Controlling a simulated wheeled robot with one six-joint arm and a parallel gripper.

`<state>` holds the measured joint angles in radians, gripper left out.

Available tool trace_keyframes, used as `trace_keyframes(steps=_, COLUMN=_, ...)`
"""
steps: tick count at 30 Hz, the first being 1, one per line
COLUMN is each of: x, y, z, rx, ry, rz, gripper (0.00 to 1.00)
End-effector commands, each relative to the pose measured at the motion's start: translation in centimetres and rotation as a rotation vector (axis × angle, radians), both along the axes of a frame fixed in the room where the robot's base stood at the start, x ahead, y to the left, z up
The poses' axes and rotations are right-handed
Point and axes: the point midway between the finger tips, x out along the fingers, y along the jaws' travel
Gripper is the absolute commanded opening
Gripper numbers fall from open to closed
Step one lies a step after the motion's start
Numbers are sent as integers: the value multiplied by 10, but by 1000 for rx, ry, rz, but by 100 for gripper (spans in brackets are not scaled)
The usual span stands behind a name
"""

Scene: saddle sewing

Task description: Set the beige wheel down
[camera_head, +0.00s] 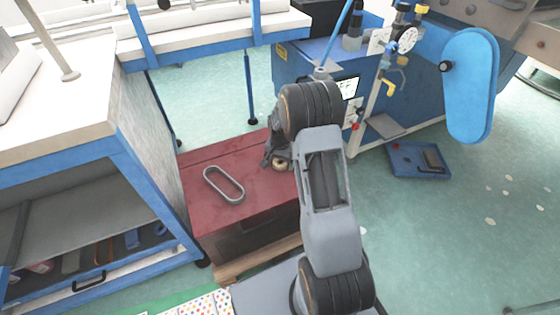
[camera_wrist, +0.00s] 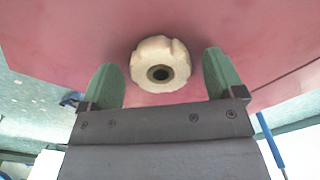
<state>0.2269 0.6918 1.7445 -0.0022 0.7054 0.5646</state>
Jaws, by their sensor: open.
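The beige wheel (camera_wrist: 160,65) is a small ring-like knob with a dark centre hole. It rests on the red top (camera_wrist: 60,50) of a box and lies between and just beyond my gripper's green fingertips in the wrist view. My gripper (camera_wrist: 160,80) is open, with a visible gap between each finger and the wheel. In the head view the wheel (camera_head: 281,164) shows near the right part of the red top (camera_head: 255,205), beside my gripper (camera_head: 272,160), which is partly hidden by my arm.
A grey oval ring (camera_head: 223,184) lies on the red top, left of the wheel. A white-topped blue workbench (camera_head: 75,115) stands close on the left. A blue machine (camera_head: 310,65) with a gauge stands behind. A blue tray (camera_head: 418,160) lies on the green floor at the right.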

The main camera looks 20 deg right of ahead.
Motion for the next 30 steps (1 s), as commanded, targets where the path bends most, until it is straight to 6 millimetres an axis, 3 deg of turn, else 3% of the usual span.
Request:
trace_keyframes(steps=5, x=0, y=0, z=9, rx=-1, ry=-2, rz=0, gripper=88)
trace_keyframes(steps=18, x=1, y=0, z=89, rx=-1, ry=-4, rz=0, gripper=88)
trace_keyframes(steps=30, x=-8, y=9, z=140, rx=-4, ry=-18, rz=44, gripper=88)
